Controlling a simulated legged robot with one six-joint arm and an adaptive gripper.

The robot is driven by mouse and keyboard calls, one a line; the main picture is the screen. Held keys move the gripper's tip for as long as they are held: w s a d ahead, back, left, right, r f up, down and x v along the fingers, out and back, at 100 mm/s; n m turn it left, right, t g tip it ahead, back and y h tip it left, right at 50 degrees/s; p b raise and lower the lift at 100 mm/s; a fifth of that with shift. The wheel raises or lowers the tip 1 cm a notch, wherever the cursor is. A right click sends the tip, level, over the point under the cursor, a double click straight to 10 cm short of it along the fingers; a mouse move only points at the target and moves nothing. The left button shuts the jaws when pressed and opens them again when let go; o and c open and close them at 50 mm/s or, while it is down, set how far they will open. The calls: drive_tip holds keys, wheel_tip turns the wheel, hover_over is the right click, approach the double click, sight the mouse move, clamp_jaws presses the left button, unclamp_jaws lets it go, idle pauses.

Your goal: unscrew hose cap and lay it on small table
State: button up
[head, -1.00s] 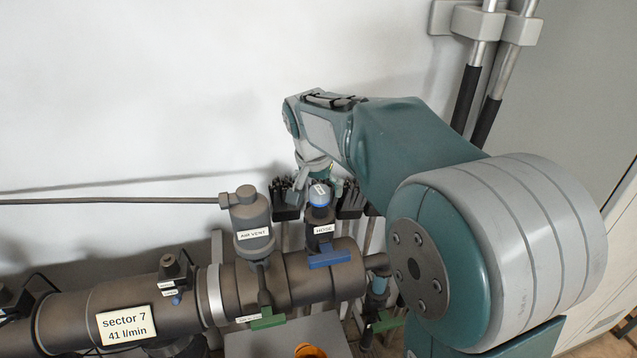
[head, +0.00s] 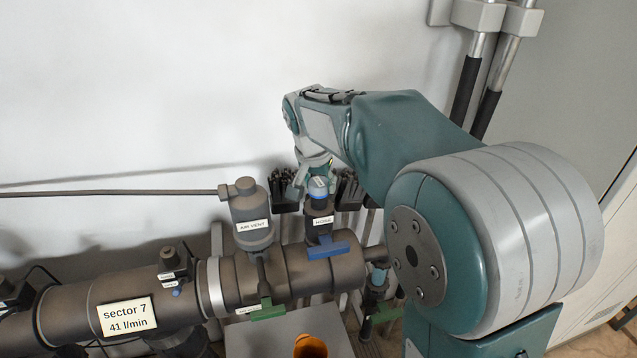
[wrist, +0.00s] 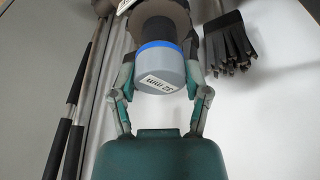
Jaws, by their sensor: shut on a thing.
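The hose cap (head: 318,187) is blue-grey and sits at the top of the dark upright outlet (head: 319,215) marked "HOSE", which has a blue lever. In the wrist view the cap (wrist: 168,72) shows a "32 mm" label and a bright blue band beside the dark pipe. My gripper (wrist: 164,68) has one finger on each side of the cap and is shut on it. In the head view my gripper (head: 312,178) is just at the cap, partly hidden. The small table (head: 270,340) is grey, below the pipe, and cut off by the frame's bottom edge.
An orange cup-like thing (head: 311,346) stands on the table. The air vent (head: 250,215) rises just left of the outlet. Dark brush-like clusters (head: 350,190) hang on the wall behind, also seen in the wrist view (wrist: 230,45). A thick pipe (head: 120,300) runs left.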

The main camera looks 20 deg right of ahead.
drive_tip(key=n+y, duration=0.1)
drive_tip(key=n, duration=0.2)
drive_tip(key=shift+f+n, duration=0.1)
drive_tip(key=shift+n, duration=0.7)
drive_tip(key=n+y, duration=0.1)
drive_tip(key=n, duration=0.2)
drive_tip(key=shift+n, duration=0.8)
drive_tip(key=shift+f+n+y, duration=0.1)
drive_tip(key=shift+n+y, duration=0.4)
drive_tip(key=shift+n, duration=0.6)
drive_tip(key=shift+n+y, duration=0.3)
drive_tip(key=shift+n, duration=0.9)
